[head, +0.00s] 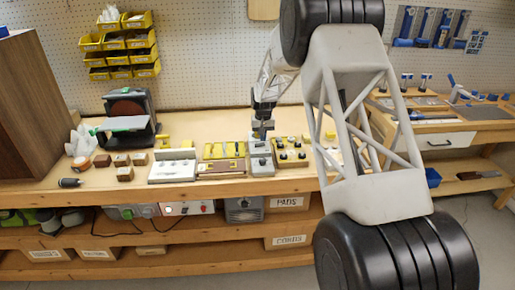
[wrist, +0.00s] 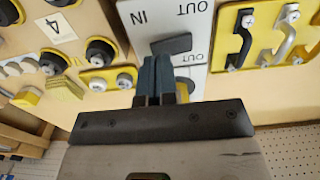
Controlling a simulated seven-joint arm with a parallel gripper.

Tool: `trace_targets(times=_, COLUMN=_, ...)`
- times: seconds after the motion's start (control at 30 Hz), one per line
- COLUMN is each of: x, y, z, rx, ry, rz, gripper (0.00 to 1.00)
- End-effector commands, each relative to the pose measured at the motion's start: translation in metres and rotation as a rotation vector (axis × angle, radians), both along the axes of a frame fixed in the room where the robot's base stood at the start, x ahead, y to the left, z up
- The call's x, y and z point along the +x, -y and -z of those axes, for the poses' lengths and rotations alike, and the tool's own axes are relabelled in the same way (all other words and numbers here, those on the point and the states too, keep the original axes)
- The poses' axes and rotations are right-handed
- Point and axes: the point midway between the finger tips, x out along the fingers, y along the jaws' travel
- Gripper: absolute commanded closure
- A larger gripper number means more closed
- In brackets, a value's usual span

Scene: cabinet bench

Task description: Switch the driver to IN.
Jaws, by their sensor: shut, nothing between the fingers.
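The driver is a light grey box (head: 260,160) on the bench, below my gripper (head: 262,127). In the wrist view its pale plate (wrist: 205,22) carries IN and OUT lettering, upside down, with another OUT lower down. A dark grey switch lever (wrist: 172,44) lies across the plate, slightly tilted, below the lettering. My gripper (wrist: 155,62) is shut and empty, its blue-grey fingertips right beside the lever's lower edge. I cannot tell whether they touch it. The fingers hide part of the plate, and which position the switch is in is unclear.
A yellow panel with black knobs (head: 291,153) stands close to the driver on the right. A yellow panel with handles (wrist: 245,35) is close on its other side. A white fixture (head: 172,168), wooden blocks (head: 123,160) and a sander (head: 128,115) are farther left.

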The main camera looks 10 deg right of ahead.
Motion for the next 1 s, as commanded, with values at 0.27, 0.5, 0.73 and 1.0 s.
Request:
trace_targets(times=0.27, x=0.000, y=0.000, z=0.003, rx=0.000, ry=0.000, rz=0.000, gripper=1.00)
trace_targets(times=0.5, x=0.000, y=0.000, z=0.006, rx=0.000, ry=0.000, rz=0.000, gripper=1.00)
trace_targets(times=0.73, x=0.000, y=0.000, z=0.008, rx=0.000, ry=0.000, rz=0.000, gripper=1.00)
trace_targets(times=1.0, x=0.000, y=0.000, z=0.011, rx=0.000, ry=0.000, rz=0.000, gripper=1.00)
